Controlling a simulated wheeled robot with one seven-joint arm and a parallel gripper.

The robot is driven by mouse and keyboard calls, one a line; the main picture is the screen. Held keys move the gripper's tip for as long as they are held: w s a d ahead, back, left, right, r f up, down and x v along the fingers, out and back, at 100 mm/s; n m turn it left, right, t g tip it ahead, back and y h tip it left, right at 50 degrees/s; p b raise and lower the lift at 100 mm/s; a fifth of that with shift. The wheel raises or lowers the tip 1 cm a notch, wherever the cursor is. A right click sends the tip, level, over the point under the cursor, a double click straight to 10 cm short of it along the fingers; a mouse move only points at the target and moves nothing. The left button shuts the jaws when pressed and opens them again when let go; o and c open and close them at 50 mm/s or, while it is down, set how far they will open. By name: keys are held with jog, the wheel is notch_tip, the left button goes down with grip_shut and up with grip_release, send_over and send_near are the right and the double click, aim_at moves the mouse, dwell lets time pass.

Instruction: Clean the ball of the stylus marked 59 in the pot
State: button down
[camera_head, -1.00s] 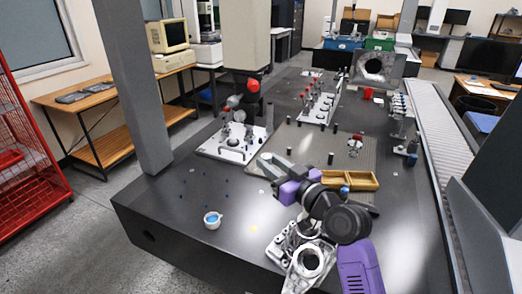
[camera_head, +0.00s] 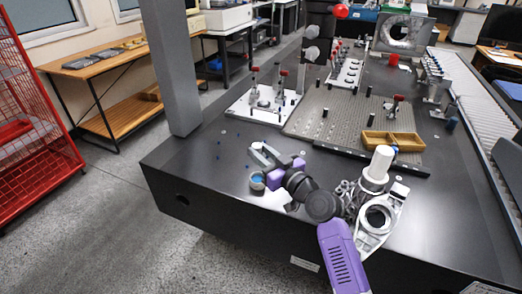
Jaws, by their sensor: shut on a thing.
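The pot (camera_head: 257,183) is a small white cup with blue inside, standing on the near part of the dark table (camera_head: 215,200). My gripper (camera_head: 258,152), with grey fingers and a purple body, is just above and behind the pot in the picture, apart from its rim as far as I can tell. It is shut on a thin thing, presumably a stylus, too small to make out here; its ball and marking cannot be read. A white plate (camera_head: 245,112) carrying several upright holders stands behind my gripper.
A grey column (camera_head: 172,70) rises at the table's left. A yellow divided tray (camera_head: 392,141) sits on the perforated plate (camera_head: 340,115) to the right. Several small blue dots lie left of the pot. A red shelf (camera_head: 30,120) stands far left.

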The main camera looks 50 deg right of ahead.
jog(key=b, duration=0.3)
send_over(259, 179)
jog(key=s, duration=0.2)
jog(key=shift+w+a+f, duration=0.1)
jog(key=shift+a+f, duration=0.15)
jog(key=shift+f, duration=0.8)
jog(key=shift+a+f, duration=0.2)
jog(key=shift+f, duration=0.85)
jog(key=shift+f+b, duration=1.1)
jog(key=shift+b, duration=0.2)
jog(key=shift+f+b, duration=0.35)
jog(key=shift+b, duration=0.2)
jog(key=shift+f+n+y+b, duration=0.1)
jog(key=shift+n+y+b, duration=0.45)
jog(key=shift+b, duration=0.75)
